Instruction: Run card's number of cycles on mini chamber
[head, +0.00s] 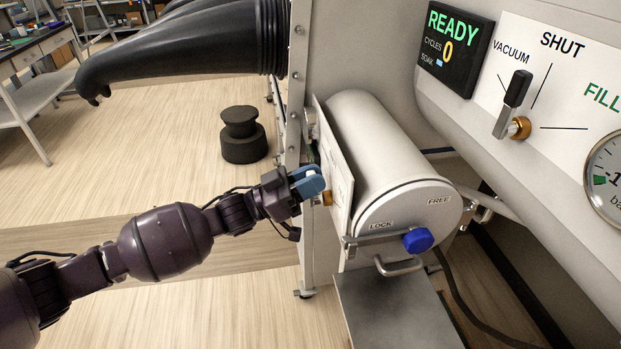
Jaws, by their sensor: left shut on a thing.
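The mini chamber (380,140) is a pale cylinder whose round door (405,207) faces me and looks closed. A bar with a blue knob (418,240) crosses the door's lower part, near the word LOCK; FREE stands higher right. The display (455,45) reads READY, CYCLES 0 and SOAK. A black-handled valve lever (516,90) points up near the VACUUM and SHUT marks; its exact setting is unclear. My left gripper (312,182) is shut at the chamber's side plate (342,190), by a small brass hub (327,198); its fingers hide what they hold. No card shows. My right gripper is out of view.
A pressure gauge (606,178) is cut off at the right edge. Long black gloves (180,45) stick out at the upper left. A dark round stand (243,135) is on the floor. A grey step (395,310) lies below the door. The floor at left is open.

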